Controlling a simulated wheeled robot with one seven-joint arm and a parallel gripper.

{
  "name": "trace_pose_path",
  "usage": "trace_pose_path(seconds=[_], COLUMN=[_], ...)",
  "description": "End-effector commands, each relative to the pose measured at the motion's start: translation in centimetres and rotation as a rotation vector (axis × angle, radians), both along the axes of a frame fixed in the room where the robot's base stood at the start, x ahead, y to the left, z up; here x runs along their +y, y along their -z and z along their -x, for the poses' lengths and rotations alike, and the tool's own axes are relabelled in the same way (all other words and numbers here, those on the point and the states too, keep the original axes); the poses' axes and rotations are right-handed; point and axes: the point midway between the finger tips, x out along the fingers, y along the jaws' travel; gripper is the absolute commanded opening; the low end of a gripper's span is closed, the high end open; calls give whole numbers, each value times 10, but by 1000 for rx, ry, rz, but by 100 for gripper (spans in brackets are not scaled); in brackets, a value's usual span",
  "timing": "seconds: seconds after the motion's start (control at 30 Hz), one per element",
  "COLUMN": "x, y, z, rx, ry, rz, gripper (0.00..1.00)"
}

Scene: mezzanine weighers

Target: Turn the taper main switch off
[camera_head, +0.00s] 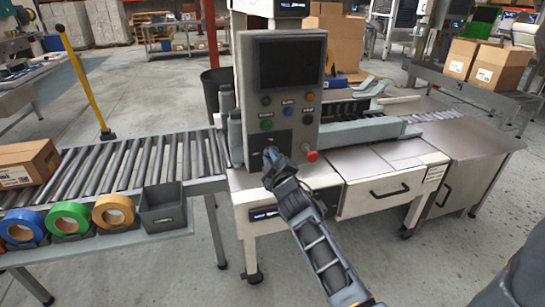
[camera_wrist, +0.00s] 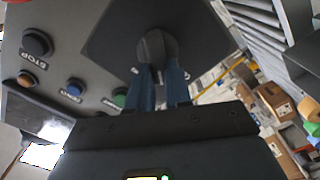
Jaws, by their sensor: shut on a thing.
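A grey control box (camera_head: 287,143) stands above the machine, with a dark screen and several coloured buttons. In the wrist view, the main switch (camera_wrist: 156,45) is a round dark rotary knob on a black plate (camera_wrist: 108,35) on the panel. My gripper (camera_head: 272,156) reaches the lower left of the box and covers most of the switch in the head view. In the wrist view, the two blue fingers of my gripper (camera_wrist: 161,72) are shut on the knob, one on each side. The knob's markings are not readable.
A black STOP button (camera_wrist: 37,42) and smaller buttons lie beside the plate. A red button (camera_head: 312,156) sits right of my gripper. A roller conveyor (camera_head: 130,168) with a carton (camera_head: 27,163) and tape rolls (camera_head: 70,218) stands left. Open floor lies in front.

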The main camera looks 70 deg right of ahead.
Motion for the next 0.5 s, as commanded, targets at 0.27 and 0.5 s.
trace_pose_path(seconds=[0.27,0.5], x=[2,3], y=[3,6], z=[-2,-2], rx=[197,341], ry=[-4,-2], rz=[168,289], gripper=[0,0])
